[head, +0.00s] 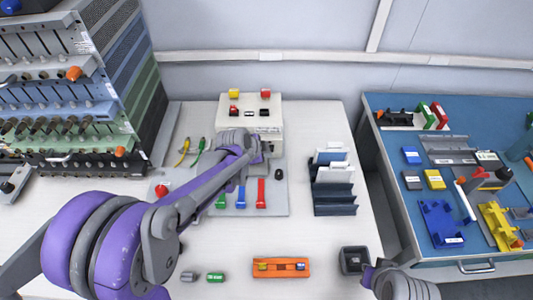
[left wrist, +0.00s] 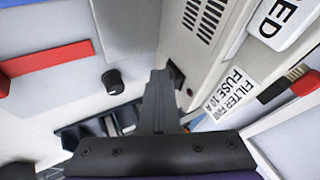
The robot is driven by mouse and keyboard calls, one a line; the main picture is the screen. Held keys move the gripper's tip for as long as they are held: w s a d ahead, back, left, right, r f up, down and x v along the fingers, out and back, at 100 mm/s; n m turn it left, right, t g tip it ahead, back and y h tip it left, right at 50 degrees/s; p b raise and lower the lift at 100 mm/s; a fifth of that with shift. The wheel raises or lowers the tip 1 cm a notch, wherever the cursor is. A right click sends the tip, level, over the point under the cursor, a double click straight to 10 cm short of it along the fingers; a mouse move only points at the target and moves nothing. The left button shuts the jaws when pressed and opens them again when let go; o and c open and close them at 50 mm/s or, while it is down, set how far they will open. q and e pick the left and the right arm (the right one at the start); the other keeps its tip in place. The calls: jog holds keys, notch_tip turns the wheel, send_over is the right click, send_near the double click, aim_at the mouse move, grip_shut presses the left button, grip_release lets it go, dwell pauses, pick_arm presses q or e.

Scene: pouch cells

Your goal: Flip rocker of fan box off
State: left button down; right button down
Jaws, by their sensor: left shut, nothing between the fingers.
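A pale box (head: 262,118) stands at the back of the white table, behind my left arm. I take it for the fan box. In the left wrist view its vented wall (left wrist: 207,22) is close, with a small dark rocker-like part (left wrist: 177,74) in it. My left gripper (head: 268,150) is shut and empty at the box's front. In the left wrist view its fingertips (left wrist: 160,76) are right beside the dark part; I cannot tell whether they touch. The rocker's position is unclear. Part of my right arm's end (head: 405,285) shows at the bottom; its fingers are not clear.
A black knob (head: 278,174) and coloured levers stand on the grey panel (head: 278,207). A dark rack (head: 334,195) stands to the right, an orange tray (head: 281,267) and dark bin (head: 354,261) in front. Equipment shelves (head: 90,80) rise at left.

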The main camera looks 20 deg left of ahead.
pick_arm(q)
jog(key=shift+r+p, duration=0.6)
jog(key=shift+r, duration=0.25)
pick_arm(e)
jog(key=shift+w+r, duration=0.15)
jog(key=shift+r, duration=0.5)
